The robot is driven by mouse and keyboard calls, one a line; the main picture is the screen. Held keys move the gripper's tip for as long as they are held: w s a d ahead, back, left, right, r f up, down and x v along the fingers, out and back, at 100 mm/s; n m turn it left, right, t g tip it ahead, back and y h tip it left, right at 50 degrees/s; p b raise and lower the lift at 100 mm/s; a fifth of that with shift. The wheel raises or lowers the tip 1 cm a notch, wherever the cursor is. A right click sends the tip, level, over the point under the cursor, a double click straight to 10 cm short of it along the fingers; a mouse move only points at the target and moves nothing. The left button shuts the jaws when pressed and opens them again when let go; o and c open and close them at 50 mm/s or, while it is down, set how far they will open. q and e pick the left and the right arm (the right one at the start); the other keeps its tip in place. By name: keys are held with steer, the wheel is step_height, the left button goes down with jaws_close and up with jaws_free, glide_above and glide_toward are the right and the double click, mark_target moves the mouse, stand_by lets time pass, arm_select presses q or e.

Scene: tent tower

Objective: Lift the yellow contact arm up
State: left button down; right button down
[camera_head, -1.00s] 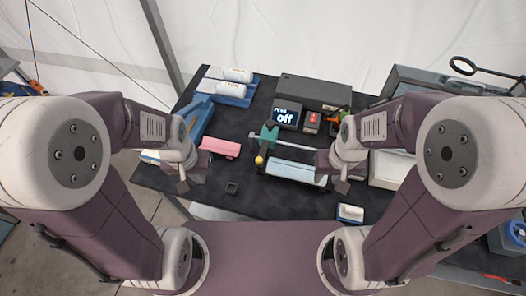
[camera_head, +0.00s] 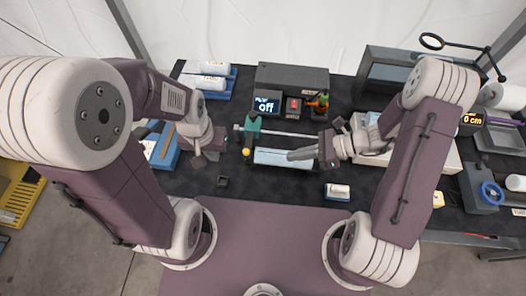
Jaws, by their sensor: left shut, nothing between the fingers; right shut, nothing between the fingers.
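A small yellow knob (camera_head: 246,152) shows beside a teal post (camera_head: 253,127) at the middle of the dark table; it looks like the end of the yellow contact arm, whose other parts I cannot make out. A thin metal rod runs right from the post, behind a light-blue block (camera_head: 272,157). My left gripper (camera_head: 200,161) is shut and empty, to the left of the knob and apart from it. Neither gripper appears to touch the knob.
A dark box with an "off" display (camera_head: 266,106) and a red switch (camera_head: 293,105) stands behind the post. A small dark cube (camera_head: 223,181) and a white-topped blue block (camera_head: 338,191) lie in front. White cylinders (camera_head: 214,68) rest back left. A black table edge borders my base.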

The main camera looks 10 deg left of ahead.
mark_target(249, 144)
steer(key=shift+w, duration=0.1)
steer(key=p+x, duration=0.1)
steer(key=x, duration=0.9)
steer(key=shift+a+p, duration=0.15)
steer(key=shift+p, duration=0.2)
steer(key=a+r+p, duration=0.2)
steer(key=r, duration=0.1)
steer(key=shift+w+a, duration=0.2)
steer(key=shift+a, duration=0.1)
steer(key=shift+f, duration=0.1)
